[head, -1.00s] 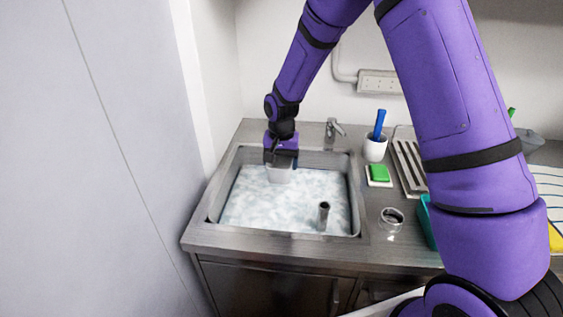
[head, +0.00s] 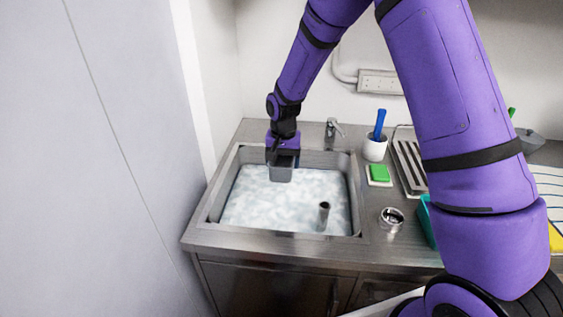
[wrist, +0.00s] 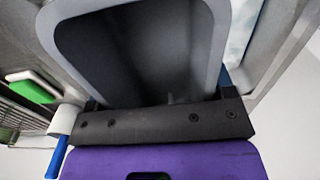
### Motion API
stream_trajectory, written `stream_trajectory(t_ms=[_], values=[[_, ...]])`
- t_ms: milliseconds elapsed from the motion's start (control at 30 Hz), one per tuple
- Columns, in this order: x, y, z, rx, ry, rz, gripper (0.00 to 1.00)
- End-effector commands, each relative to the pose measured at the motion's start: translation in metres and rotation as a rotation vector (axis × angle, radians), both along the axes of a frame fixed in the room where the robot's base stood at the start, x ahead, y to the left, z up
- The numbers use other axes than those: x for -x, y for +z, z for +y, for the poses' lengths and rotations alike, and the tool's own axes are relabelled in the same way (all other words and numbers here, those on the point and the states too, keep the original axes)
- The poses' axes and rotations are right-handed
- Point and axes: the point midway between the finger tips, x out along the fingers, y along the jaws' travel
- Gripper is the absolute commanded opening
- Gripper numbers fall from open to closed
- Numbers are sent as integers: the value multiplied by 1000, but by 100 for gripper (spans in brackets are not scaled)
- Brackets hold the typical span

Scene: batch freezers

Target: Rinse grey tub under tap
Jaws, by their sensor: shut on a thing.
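The grey tub (head: 281,175) hangs over the back left of the sink (head: 232,168), just above or at the foamy water; I cannot tell if it touches. My gripper (head: 283,157) is shut on its rim from above. In the wrist view my gripper (wrist: 155,122) lies across the near edge of the tub (wrist: 213,45), whose dark inside looks empty. The tap (head: 334,128) stands on the back ledge, to the right of the tub and apart from it. No stream from the tap can be made out.
A dark upright pipe (head: 324,212) rises from the water at the sink's front right. On the right counter are a white cup (head: 374,150) with a blue-handled tool, a green sponge (head: 380,172), a small round metal item (head: 391,219) and a ribbed drainer (head: 407,165). A wall closes the left.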

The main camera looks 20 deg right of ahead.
Motion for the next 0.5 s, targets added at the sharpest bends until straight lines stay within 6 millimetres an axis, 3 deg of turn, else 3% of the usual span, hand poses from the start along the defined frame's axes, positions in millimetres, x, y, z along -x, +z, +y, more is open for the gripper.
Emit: stream_trajectory(t_ms=[500], values=[[7,0,3,0,0,0,48]])
